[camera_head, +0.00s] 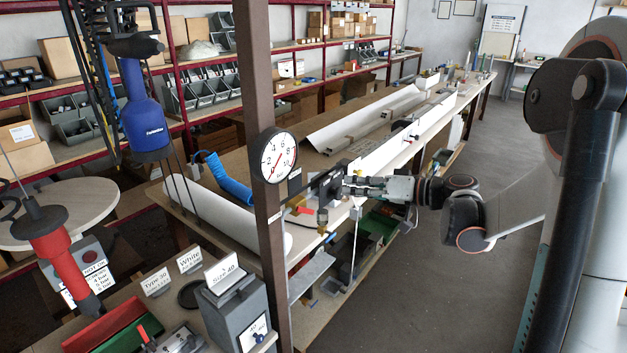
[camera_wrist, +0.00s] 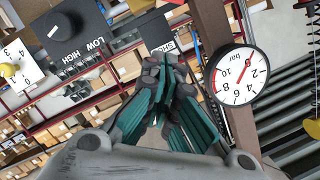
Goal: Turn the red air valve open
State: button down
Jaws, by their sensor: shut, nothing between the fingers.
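The red valve handle (camera_head: 304,210) shows small in the head view, beside a brass fitting (camera_head: 322,216) under the dark panel on the brown post. My gripper (camera_head: 347,187) is just right of and above it, with its tips close to the dark panel; contact cannot be told. In the wrist view my gripper (camera_wrist: 167,64) has its teal fingers together and empty, in front of a dark plate (camera_wrist: 147,27) lettered "SHUT", partly covered. The red handle cannot be made out in the wrist view.
A round pressure gauge (camera_head: 274,155) sits on the brown post (camera_head: 258,90); the gauge also shows in the wrist view (camera_wrist: 240,76). A black box with a LOW/HIGH knob (camera_wrist: 62,28) is close by. A long bench (camera_head: 330,160) runs behind. The floor (camera_head: 430,280) at right is clear.

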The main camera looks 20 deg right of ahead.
aim_at(299, 211)
jog(key=w+a+f, duration=0.5)
jog(key=a, duration=0.4)
jog(key=shift+w, duration=0.2)
jog(key=shift+s+a+f+n+h+b, duration=0.2)
jog(key=shift+s+a+n+h+b, duration=0.1)
jog(key=shift+n+b, duration=0.3)
dwell(0.5)
jog(key=a+n+b, duration=0.1)
jog(key=n, duration=0.1)
jog(key=s+a+f+n+h+b, duration=0.1)
jog(key=shift+s+f+n+t+b, duration=0.1)
jog(key=shift+f+n+t+b, duration=0.2)
jog(key=shift+n+t+b, duration=0.1)
jog(key=shift+s+a+f+b, duration=0.1)
jog(key=shift+s+f+b, duration=0.05)
jog(key=shift+f+b, duration=0.15)
jog(key=shift+a, duration=0.1)
